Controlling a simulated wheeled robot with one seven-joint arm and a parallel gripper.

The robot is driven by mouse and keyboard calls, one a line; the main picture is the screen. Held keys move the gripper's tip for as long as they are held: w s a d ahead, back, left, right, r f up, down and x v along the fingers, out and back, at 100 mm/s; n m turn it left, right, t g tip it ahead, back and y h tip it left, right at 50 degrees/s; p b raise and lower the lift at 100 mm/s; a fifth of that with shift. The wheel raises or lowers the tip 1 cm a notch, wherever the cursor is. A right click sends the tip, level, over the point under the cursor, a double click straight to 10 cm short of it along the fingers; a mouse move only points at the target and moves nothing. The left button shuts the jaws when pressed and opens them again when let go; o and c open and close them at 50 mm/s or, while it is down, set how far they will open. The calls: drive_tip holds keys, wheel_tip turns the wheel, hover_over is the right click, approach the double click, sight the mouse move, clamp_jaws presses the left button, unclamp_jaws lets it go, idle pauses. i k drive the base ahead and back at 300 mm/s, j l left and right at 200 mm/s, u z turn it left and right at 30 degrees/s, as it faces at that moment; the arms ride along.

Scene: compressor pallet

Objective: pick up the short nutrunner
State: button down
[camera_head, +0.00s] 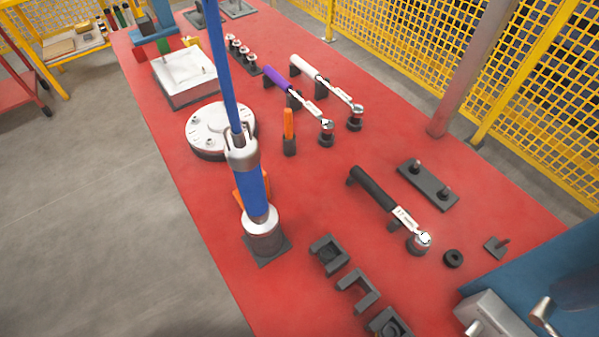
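An upright tool with a blue body (252,190) and silver ends stands in a square dark holder (268,248) near the table's left edge. It looks like the nutrunner. A silver yoke sits at its top, and a long blue rod or hose (226,75) rises from there out of the picture. No second nutrunner shows clearly, so I cannot compare lengths. An orange part (238,196) is partly hidden behind the blue body. My gripper is not in view.
The red table (310,195) holds wrenches with black (372,188), purple (279,79) and white (303,66) handles. Black brackets (328,254) stand right of the nutrunner. A white round flange (215,125) lies behind it. A blue machine (560,265) fills the lower right.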

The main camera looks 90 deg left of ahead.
sight(260, 218)
drive_tip(key=k+u, duration=0.15)
drive_tip(key=u, duration=1.5)
drive_tip(key=i+j, duration=0.05)
